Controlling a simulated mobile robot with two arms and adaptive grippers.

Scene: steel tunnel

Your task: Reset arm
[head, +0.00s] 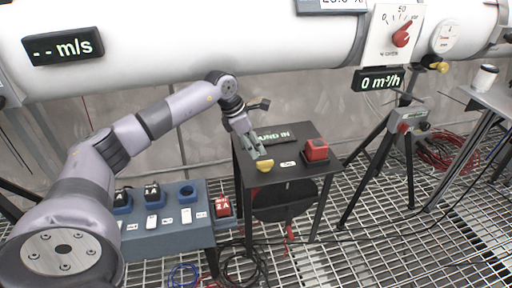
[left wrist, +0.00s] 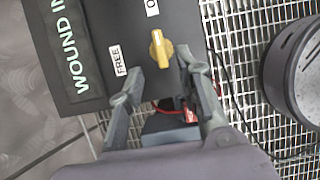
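My left arm (head: 150,122) reaches in from the left in the head view. Its gripper (head: 254,148) hangs over the small dark table (head: 242,170), close to a yellow knob (head: 264,165). In the left wrist view the gripper (left wrist: 160,66) is open, with its two fingers well apart. The yellow knob (left wrist: 160,48) shows in line with the gap, a little beyond the fingertips, and nothing is held. The gap in depth is hard to tell. A "FREE" label (left wrist: 118,61) lies beside the knob. My right gripper is not in view.
The table also bears a "WOUND IN" display (head: 275,136) and a red block (head: 316,149). A blue-grey box (head: 170,240) with black and red plugs stands to the left. A tripod (head: 378,165) stands right. A large white pipe (head: 190,40) runs behind. Cables lie on the grating.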

